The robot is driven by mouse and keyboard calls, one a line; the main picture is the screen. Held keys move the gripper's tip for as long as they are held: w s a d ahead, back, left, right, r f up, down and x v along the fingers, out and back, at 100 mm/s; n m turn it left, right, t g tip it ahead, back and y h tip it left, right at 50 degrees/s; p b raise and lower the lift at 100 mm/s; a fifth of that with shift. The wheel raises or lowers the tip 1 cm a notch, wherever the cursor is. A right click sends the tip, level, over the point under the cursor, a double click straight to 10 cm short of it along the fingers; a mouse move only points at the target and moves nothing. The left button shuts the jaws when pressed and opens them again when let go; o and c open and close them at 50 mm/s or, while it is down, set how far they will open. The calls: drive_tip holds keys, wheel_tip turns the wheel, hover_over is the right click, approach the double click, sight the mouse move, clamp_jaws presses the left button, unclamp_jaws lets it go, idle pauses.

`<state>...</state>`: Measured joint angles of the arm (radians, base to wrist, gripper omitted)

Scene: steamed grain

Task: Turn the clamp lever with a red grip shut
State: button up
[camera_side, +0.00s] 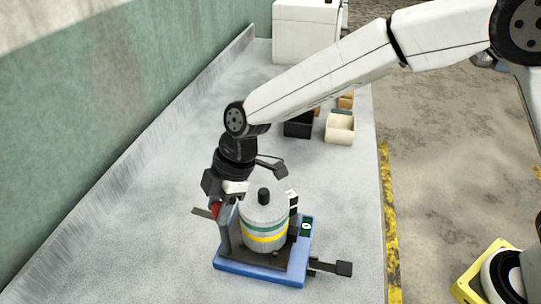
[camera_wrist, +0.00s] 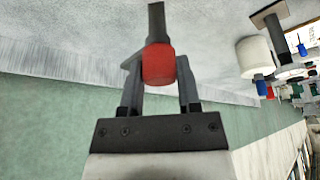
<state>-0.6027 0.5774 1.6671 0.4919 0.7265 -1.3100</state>
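The clamp lever's red grip (camera_wrist: 158,66) sits between my gripper's two fingers (camera_wrist: 159,75) in the wrist view, and the fingers appear closed against its sides. The grey lever bar (camera_wrist: 156,22) runs away beyond it. In the side view my gripper (camera_side: 215,200) reaches down at the left of the blue fixture (camera_side: 258,277), with a little of the red grip (camera_side: 216,209) showing; the rest is hidden. A grey canister (camera_side: 263,212) with green and yellow bands and a black knob stands upright in the fixture.
A dark bar with a black end block (camera_side: 343,268) sticks out at the fixture's right. A black bin (camera_side: 299,126) and a cream bin (camera_side: 340,129) stand farther back, near a white box (camera_side: 304,32). A green wall (camera_side: 120,80) borders the bench's left. Bench is clear left of the fixture.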

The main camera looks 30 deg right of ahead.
clamp_jaws()
drive_tip(key=shift+m, duration=0.4)
drive_tip(key=shift+m+t, duration=0.9)
drive_tip(key=shift+m, duration=1.1)
drive_tip(key=shift+m+t+h, duration=0.35)
drive_tip(key=shift+m+t, duration=0.05)
drive_tip(key=shift+m, duration=0.8)
drive_tip(key=shift+m+t+h, duration=0.35)
drive_tip(key=shift+m+t, duration=0.05)
drive_tip(key=shift+m, duration=0.8)
drive_tip(key=shift+m+t+h, duration=0.2)
drive_tip(key=shift+m+h, duration=0.3)
drive_tip(key=shift+m, duration=0.85)
drive_tip(key=shift+m+t+h, duration=0.2)
drive_tip(key=shift+m+h, duration=0.3)
drive_tip(key=shift+m, duration=0.85)
drive_tip(key=shift+m+h, duration=0.8)
drive_tip(key=shift+m, duration=1.6)
